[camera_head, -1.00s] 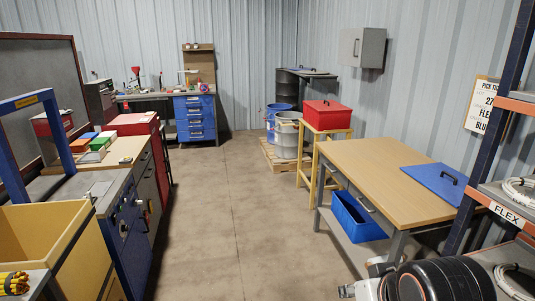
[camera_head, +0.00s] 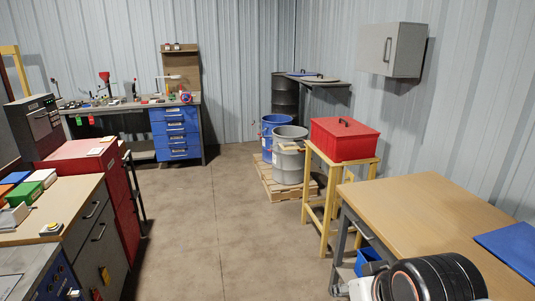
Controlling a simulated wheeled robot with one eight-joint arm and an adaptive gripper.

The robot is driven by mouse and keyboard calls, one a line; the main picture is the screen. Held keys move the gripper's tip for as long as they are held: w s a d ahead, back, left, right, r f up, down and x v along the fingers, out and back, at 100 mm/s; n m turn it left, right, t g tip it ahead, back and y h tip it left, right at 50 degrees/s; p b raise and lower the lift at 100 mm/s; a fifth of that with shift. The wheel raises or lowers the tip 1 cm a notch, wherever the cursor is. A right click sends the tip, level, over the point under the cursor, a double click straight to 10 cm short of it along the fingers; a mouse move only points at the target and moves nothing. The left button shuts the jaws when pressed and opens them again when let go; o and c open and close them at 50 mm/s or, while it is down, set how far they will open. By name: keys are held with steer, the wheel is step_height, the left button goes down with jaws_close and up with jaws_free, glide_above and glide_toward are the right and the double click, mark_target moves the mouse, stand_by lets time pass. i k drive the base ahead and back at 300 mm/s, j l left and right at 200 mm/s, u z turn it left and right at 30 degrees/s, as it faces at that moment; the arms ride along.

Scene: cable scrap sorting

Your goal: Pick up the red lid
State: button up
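The red lid (camera_head: 352,129), with a small dark handle on top, sits on a red box (camera_head: 347,148). The box stands on a yellow frame stand (camera_head: 331,187), right of centre in the head view. The lid looks flat and closed over the box. A black, rounded part of my arm shows at the bottom right, well in front of the stand and apart from the lid. My gripper's fingers are not in view.
A wooden-topped table (camera_head: 430,215) with a blue lid (camera_head: 515,249) is at the right. A grey drum (camera_head: 289,160) and a blue drum (camera_head: 272,128) stand on a pallet (camera_head: 279,190) behind the stand. Red and grey cabinets (camera_head: 120,195) line the left. The middle floor is clear.

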mark_target(346, 126)
steer(key=i+z, duration=0.25)
steer(key=i, duration=0.2)
steer(key=i+j+z, duration=0.25)
steer(key=i, duration=0.2)
steer(key=i+j+z, duration=0.2)
steer(key=i, duration=0.25)
steer(key=i+j, duration=0.3)
steer(key=i, duration=0.2)
